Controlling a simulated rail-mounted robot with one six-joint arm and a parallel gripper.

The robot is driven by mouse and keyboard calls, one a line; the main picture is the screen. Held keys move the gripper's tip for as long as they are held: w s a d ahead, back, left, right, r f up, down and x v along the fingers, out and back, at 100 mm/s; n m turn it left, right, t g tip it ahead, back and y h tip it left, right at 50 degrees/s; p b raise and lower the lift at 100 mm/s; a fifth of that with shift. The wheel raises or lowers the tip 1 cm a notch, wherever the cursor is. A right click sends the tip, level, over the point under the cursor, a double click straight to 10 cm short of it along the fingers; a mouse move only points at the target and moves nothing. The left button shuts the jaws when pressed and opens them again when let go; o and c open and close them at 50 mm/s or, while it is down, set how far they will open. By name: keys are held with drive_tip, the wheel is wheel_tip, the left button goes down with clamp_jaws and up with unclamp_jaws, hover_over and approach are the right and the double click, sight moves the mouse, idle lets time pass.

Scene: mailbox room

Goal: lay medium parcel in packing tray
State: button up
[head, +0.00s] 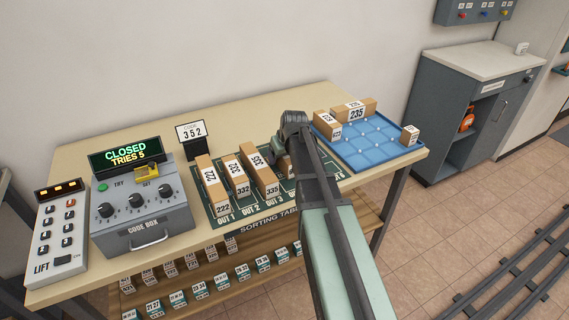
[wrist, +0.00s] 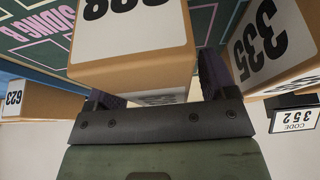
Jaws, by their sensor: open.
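In the wrist view, a brown parcel (wrist: 140,65) with a white label, its number cut off at the top edge, stands between the fingers of my gripper (wrist: 158,88). The jaws are open, one finger on each side; I cannot tell whether they touch it. In the head view my gripper (head: 283,163) is low over the green sorting mat (head: 213,208), right of the parcel 335 (head: 266,176); my arm hides the parcel between the jaws. The blue packing tray (head: 372,143) lies on the table to the right. Which parcel is the medium one is not marked.
Parcels 222 (head: 212,185) and 332 (head: 237,178) lie on the mat at left. The tray holds parcel 235 (head: 354,110), another parcel (head: 326,126) at its left and a small one (head: 409,135) at right; its middle is free. A code box (head: 143,215) stands left.

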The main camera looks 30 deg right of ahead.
drive_tip(key=shift+f+b, duration=0.25)
drive_tip(key=shift+b, duration=0.05)
drive_tip(key=shift+c, duration=0.3)
drive_tip(key=c, duration=1.2)
drive_tip(key=shift+r, duration=0.15)
